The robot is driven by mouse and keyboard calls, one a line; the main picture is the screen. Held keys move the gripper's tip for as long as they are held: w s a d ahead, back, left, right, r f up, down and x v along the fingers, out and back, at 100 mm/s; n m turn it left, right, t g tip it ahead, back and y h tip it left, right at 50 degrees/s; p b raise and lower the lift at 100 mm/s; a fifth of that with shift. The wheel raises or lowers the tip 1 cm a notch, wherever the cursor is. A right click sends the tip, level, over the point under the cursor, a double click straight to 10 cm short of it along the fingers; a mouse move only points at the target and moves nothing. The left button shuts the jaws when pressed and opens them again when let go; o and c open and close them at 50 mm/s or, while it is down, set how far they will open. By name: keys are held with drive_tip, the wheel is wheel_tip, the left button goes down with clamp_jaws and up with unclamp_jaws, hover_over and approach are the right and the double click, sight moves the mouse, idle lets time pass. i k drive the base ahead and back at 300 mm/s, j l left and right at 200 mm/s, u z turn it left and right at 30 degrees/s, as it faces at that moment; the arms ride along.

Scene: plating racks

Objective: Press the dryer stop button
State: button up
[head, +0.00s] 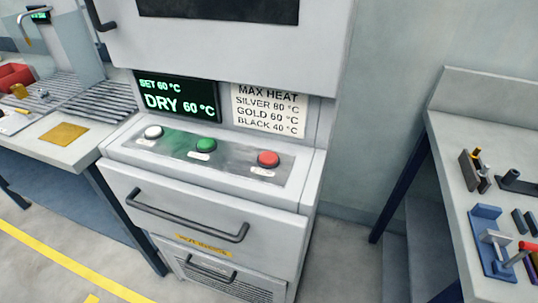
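The dryer (228,57) stands in the middle of the head view. Its sloping panel carries a white button (153,132) on the left, a green button (206,144) in the middle and a red button (268,159) on the right. Each has a small label that is too small to read. The dark display (177,97) reads SET 60 °C and DRY 60 °C in green. A notice (269,108) beside it reads MAX HEAT, silver 80 °C, gold 60 °C, black 40 °C. My gripper is not in view.
A drawer handle (187,215) sticks out below the panel. A bench (75,150) with a yellow mat (64,134) adjoins on the left. A right-hand table (452,150) holds tools and a blue fixture (488,240). Floor shows between that table and the dryer.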

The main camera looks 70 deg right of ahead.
sight(267, 158)
drive_tip(key=z, duration=0.45)
drive_tip(key=i+z, duration=0.15)
drive_tip(key=z, duration=0.25)
drive_tip(key=i+z, duration=0.1)
drive_tip(key=z, duration=0.8)
drive_tip(key=i+z, duration=0.15)
drive_tip(key=z, duration=0.25)
